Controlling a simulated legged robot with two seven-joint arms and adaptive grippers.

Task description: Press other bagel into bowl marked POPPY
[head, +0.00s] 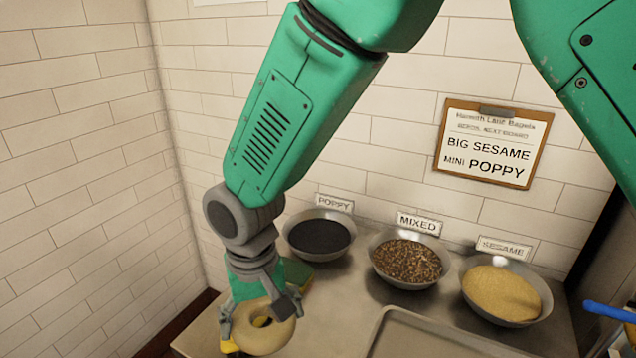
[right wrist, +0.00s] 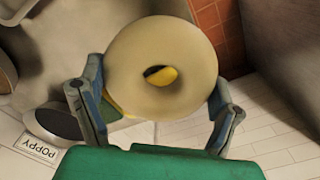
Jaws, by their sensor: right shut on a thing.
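My right gripper (head: 257,308) is shut on a pale, plain bagel (head: 266,341), holding it at the lower left of the head view. In the right wrist view the bagel (right wrist: 160,36) faces the camera between the two fingers. Something yellow shows through its hole and beside it; I cannot tell what it is. The bowl marked POPPY (head: 320,259) holds dark seeds and stands behind and right of the bagel, apart from it. Part of this bowl (right wrist: 38,131) also shows in the wrist view. My left gripper is not in view.
The MIXED bowl (head: 405,285) and SESAME bowl (head: 508,322) stand to the right of the POPPY bowl. A grey tray (head: 440,340) lies in front. A clipboard sign (head: 488,145) reads big sesame, mini poppy. Tiled walls close the left and back.

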